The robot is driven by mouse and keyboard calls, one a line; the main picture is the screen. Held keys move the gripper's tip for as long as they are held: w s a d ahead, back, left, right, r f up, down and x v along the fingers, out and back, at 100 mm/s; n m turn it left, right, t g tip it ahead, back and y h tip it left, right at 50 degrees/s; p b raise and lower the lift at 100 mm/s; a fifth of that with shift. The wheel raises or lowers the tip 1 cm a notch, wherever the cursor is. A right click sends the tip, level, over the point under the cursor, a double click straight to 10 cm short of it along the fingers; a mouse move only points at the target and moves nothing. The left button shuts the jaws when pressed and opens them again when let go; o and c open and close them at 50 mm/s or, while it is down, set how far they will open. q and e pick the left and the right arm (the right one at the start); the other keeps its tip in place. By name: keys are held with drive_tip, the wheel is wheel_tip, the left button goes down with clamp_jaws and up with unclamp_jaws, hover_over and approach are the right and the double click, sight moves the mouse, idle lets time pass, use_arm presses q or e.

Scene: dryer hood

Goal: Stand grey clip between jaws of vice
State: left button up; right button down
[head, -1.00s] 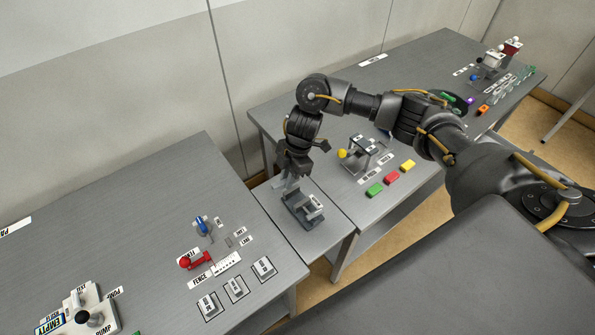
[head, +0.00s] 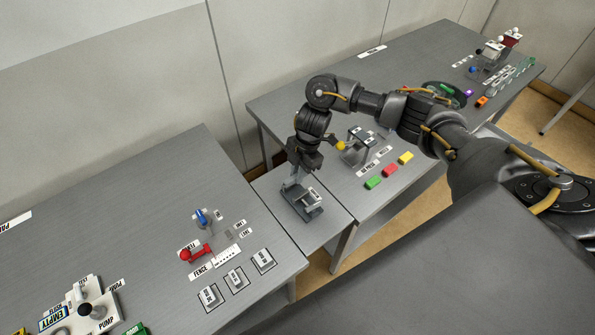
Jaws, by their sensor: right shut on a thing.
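The vice (head: 303,206) is a small dark grey device with upright jaws. It stands on the narrow grey table between the two larger ones. My right gripper (head: 292,178) points down just above the back left side of the vice. It is shut on a small light grey piece, which appears to be the grey clip (head: 290,186). The clip hangs close over the vice; I cannot tell whether it touches the jaws. The fingertips are small and partly merge with the vice behind them. My left gripper is out of view.
The right table holds a yellow-knobbed device (head: 357,147) and green (head: 373,183), red (head: 389,171) and yellow (head: 405,158) blocks. The left table holds a red-handled fence device (head: 196,254) and several grey blocks. The narrow table is bare around the vice.

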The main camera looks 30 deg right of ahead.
drive_tip(key=shift+f+b, duration=2)
drive_tip(key=shift+f, duration=1.25)
drive_tip(key=c, duration=1.3)
unclamp_jaws()
drive_tip(key=shift+w+d+r, duration=0.1)
drive_tip(key=shift+w+r, duration=0.15)
drive_tip(key=shift+r, duration=0.25)
drive_tip(key=v, duration=0.8)
drive_tip(key=shift+s+r, duration=0.15)
drive_tip(key=shift+s, duration=0.1)
drive_tip(key=shift+w+d+r, duration=0.15)
drive_tip(key=shift+d+r, duration=0.05)
drive_tip(key=shift+r, duration=0.55)
